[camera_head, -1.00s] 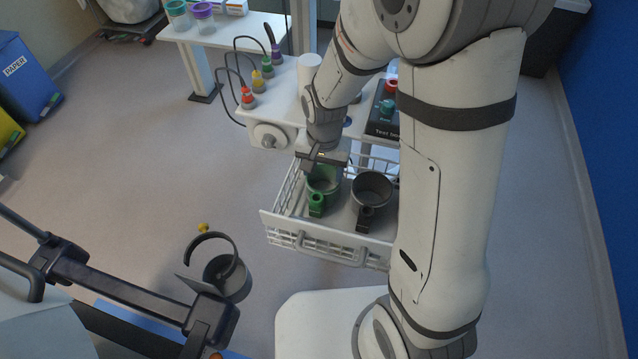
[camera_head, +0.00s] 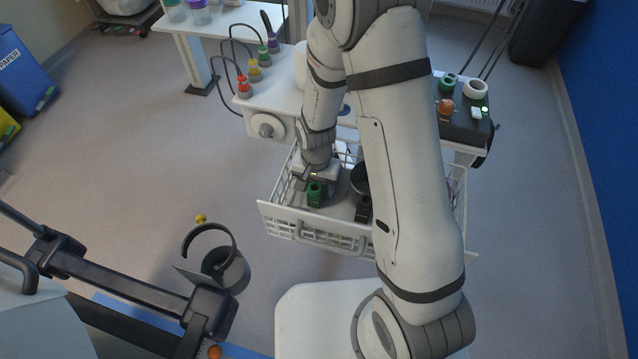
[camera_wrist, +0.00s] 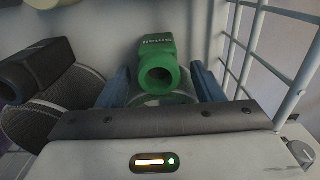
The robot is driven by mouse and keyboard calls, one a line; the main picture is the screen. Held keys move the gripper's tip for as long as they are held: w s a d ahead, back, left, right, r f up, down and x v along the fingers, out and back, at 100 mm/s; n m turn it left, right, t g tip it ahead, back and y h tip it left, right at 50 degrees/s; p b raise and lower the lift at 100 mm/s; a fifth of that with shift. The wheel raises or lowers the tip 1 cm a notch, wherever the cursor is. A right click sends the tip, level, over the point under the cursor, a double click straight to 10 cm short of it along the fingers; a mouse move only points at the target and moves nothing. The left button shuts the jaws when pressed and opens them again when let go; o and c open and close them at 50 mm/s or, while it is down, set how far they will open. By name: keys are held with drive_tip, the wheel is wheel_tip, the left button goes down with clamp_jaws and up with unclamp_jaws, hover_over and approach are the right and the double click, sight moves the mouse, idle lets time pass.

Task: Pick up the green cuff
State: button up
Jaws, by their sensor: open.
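The green cuff (camera_head: 316,194) is in the white wire basket (camera_head: 300,228), near its left side. In the wrist view the cuff's green connector (camera_wrist: 158,66) is marked "small" and points toward the camera. My gripper (camera_head: 317,176) is down inside the basket over the cuff. In the wrist view its two blue fingers (camera_wrist: 162,90) are apart, one on each side of the cuff. I cannot tell whether they touch it. The gripper body hides much of the cuff.
A dark grey cuff (camera_head: 362,205) stands right of the green one, partly behind my arm; it also shows in the wrist view (camera_wrist: 38,75). The basket's wire wall (camera_wrist: 262,60) is close on the right in the wrist view. A control box (camera_head: 462,122) sits behind the basket.

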drive_tip(key=c, duration=1.2)
drive_tip(key=shift+r, duration=0.15)
